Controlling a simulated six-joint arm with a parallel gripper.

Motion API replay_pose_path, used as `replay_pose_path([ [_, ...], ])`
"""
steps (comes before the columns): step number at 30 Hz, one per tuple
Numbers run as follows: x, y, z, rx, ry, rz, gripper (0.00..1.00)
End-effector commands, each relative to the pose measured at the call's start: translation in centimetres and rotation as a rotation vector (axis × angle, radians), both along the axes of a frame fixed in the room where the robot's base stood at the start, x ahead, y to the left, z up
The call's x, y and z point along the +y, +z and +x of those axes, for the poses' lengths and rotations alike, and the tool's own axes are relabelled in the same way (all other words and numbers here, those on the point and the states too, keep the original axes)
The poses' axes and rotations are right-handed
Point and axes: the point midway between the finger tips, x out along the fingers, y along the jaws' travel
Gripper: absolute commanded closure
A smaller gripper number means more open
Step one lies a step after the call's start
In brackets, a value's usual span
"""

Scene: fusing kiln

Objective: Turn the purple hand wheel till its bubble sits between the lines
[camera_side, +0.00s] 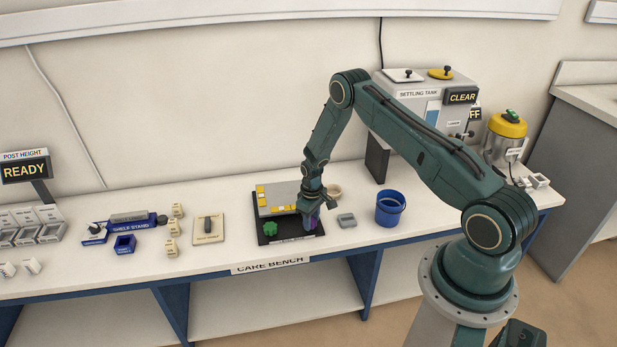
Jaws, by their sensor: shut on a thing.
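The purple hand wheel (313,222) stands at the front right of a black base (263,238) on the bench. My gripper (311,205) points down over it and is shut on it. The fingers and wrist cover most of the wheel. A green wheel (270,229) sits to its left on the same base. A grey plate (277,193) with yellow pieces lies above the base behind the wheels. The bubble and its lines are too small or hidden to make out.
A grey block (347,220) and a blue bucket (390,208) stand to the right. A beige bowl (334,191) is close behind my gripper. The settling tank (420,110) rises behind. A cream board with a dark handle (208,229) lies to the left.

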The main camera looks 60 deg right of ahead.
Motion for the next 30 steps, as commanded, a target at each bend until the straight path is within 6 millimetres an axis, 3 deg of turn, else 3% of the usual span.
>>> replay_pose_path([
  [18, 0.41, 0.00, 0.22, -0.003, -0.566, 0.000, 0.85],
  [30, 0.50, -0.01, 0.32, -0.004, -0.752, -0.001, 0.85],
])
